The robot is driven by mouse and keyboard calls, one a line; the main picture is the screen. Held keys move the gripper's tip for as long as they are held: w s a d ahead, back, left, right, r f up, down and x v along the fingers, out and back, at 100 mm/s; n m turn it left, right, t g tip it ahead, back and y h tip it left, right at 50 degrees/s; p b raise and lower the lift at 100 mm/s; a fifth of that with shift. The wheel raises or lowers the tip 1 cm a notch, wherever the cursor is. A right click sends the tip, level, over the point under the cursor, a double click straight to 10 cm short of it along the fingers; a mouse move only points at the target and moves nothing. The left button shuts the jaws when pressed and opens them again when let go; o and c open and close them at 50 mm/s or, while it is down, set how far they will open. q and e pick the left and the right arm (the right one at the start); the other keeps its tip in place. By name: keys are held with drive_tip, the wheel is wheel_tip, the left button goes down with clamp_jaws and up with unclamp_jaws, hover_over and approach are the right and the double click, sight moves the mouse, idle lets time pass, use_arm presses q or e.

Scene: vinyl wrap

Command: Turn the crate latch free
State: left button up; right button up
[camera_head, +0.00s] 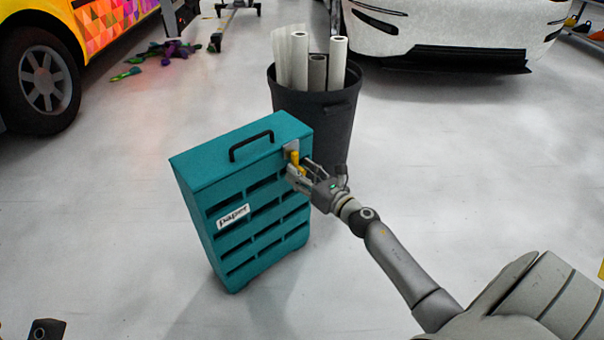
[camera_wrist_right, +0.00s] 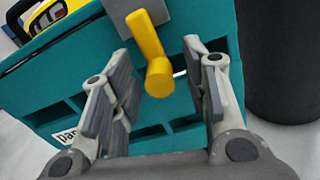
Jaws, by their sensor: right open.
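The teal crate (camera_head: 240,205) stands upright on the floor, with a black handle on top and rows of slots in its front. Its yellow latch (camera_head: 295,158) sits on a grey plate near the upper right corner. In the right wrist view the yellow latch (camera_wrist_right: 150,45) hangs from the plate (camera_wrist_right: 130,10), slanting slightly, its rounded end lowest. My right gripper (camera_head: 298,168) is open at the latch. In the wrist view its two fingers stand either side of the latch's end, with visible gaps.
A black bin (camera_head: 325,110) holding several rolls (camera_head: 338,62) stands close behind the crate. Vehicles stand at the back left and back right. The floor left of the crate is clear.

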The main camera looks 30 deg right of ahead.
clamp_jaws()
idle(0.3)
